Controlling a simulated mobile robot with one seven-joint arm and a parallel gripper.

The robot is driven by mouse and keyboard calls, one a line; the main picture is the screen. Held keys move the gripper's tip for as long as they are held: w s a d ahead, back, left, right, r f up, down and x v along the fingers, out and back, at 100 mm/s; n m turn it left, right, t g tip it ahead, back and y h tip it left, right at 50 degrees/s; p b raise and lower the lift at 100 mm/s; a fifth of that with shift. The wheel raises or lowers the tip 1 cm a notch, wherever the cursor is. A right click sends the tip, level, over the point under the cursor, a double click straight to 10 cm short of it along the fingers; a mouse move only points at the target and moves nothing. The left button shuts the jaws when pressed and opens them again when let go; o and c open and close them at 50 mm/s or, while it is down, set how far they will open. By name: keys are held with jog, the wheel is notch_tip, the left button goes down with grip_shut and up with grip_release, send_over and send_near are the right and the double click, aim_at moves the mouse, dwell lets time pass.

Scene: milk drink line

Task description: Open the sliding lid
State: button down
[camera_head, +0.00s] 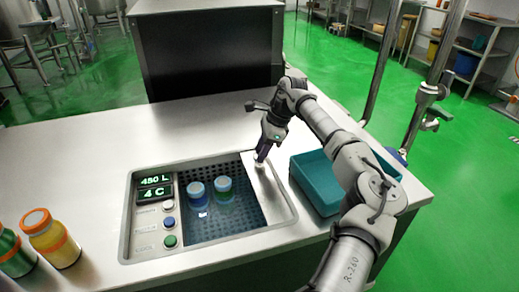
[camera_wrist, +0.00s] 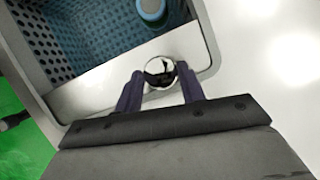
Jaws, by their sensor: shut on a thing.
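The sliding lid (camera_head: 268,194) is a plain metal plate at the right end of the recessed basin in the counter. In the wrist view the lid (camera_wrist: 95,97) lies below the perforated basin. A round shiny knob (camera_wrist: 159,72) stands on it. My gripper (camera_head: 260,160) reaches down to the lid's far end. In the wrist view the fingers of my gripper (camera_wrist: 160,88) are shut on the knob, one on each side. The basin is uncovered left of the lid.
A control panel (camera_head: 157,213) with a display and several buttons is left of the basin. A teal bin (camera_head: 318,186) stands right of the lid, near my arm. Two orange-capped bottles, one yellow (camera_head: 52,240) and one green (camera_head: 14,254), stand at the left front. The counter's back left is clear.

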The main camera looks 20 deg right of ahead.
jog(key=c, duration=0.9)
grip_release()
jog(key=shift+o, duration=0.2)
jog(key=v, duration=1.4)
jog(key=shift+p, duration=0.3)
jog(key=shift+s+f, duration=0.1)
jog(key=shift+f, duration=0.05)
